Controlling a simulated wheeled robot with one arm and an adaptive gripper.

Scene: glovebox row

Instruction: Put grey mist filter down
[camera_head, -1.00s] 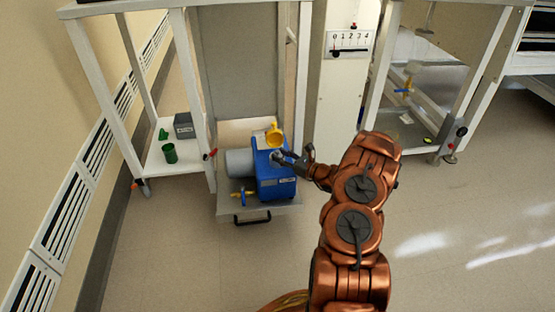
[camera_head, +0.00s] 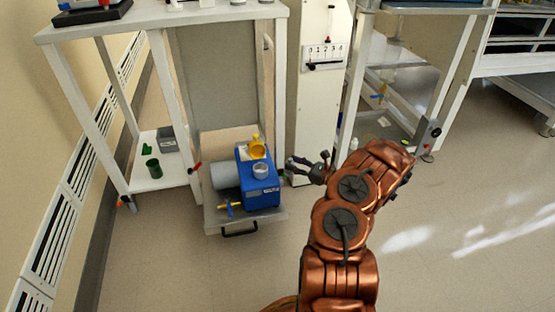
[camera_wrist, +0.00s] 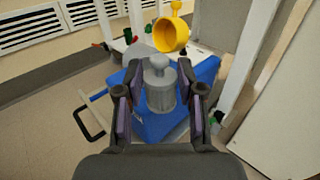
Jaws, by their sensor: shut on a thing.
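The grey mist filter (camera_wrist: 161,86), a grey cylinder with a round knob, is between the fingers of my gripper (camera_wrist: 160,88) in the wrist view. My gripper (camera_head: 308,163) is shut on it, to the right of the blue pump (camera_head: 259,188) in the head view. The filter is hard to make out there. The pump has a pale round port (camera_head: 261,171) on top and a yellow cup-shaped part (camera_head: 257,149) behind it. In the wrist view the blue pump (camera_wrist: 203,72) lies behind the filter.
The pump stands on a grey tray (camera_head: 270,219) with a front handle. A white frame bench (camera_head: 62,35) stands behind. Its low shelf (camera_head: 149,182) holds a green cup (camera_head: 154,168) and a grey box (camera_head: 168,140). Floor in front is clear.

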